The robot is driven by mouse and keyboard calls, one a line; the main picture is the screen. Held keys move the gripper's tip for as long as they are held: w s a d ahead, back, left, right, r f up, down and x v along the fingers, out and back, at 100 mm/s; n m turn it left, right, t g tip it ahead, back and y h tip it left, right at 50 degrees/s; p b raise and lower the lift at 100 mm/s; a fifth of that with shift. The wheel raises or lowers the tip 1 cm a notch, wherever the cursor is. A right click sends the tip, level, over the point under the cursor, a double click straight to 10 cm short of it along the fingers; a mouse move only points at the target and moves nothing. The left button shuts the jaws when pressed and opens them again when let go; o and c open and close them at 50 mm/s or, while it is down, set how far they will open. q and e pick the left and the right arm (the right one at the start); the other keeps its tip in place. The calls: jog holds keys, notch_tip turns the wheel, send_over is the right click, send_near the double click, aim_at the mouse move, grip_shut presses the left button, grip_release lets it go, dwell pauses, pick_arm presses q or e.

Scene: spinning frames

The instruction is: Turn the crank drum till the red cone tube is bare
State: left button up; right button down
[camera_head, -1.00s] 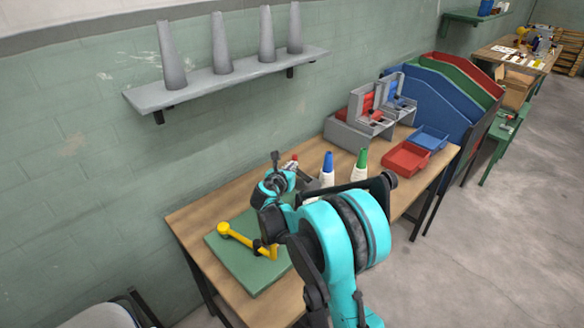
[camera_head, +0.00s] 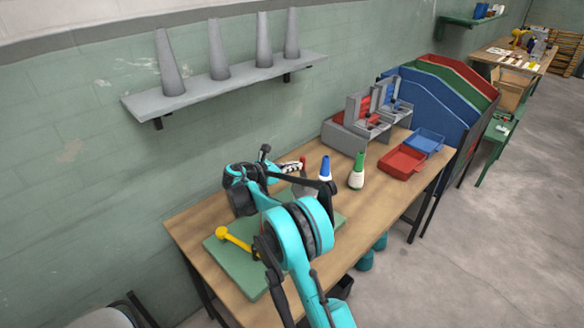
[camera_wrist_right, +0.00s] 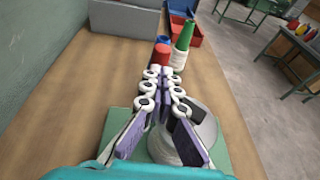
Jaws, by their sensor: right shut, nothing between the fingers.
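The crank drum is a pale cylinder with a grey disc (camera_wrist_right: 195,132) on a green base plate (camera_head: 222,252). Its yellow crank (camera_head: 238,243) points left in the head view, where my right arm covers the drum. My right gripper (camera_wrist_right: 166,72) is shut and empty. It reaches over the drum toward the cone tubes; in the head view it (camera_head: 300,165) shows small beyond my arm. The red cone tube (camera_wrist_right: 161,56) stands just past the fingertips in the wrist view. Its lower part is hidden, so I cannot tell about thread there. My left gripper is not in view.
Blue (camera_head: 325,168) and green (camera_head: 357,170) cone tubes with white lower parts stand on the wooden table (camera_head: 190,222). Red (camera_head: 403,160) and blue (camera_head: 425,141) bins and grey stands (camera_head: 355,125) are farther back. A wall shelf (camera_head: 225,86) holds grey cones.

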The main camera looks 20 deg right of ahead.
jog(key=shift+d+m+g+p, duration=0.5)
jog(key=shift+d+m+g, duration=0.75)
jog(key=shift+g, duration=0.25)
jog(key=shift+d, duration=0.1)
jog(key=v, duration=1.2)
jog(key=shift+f, duration=0.1)
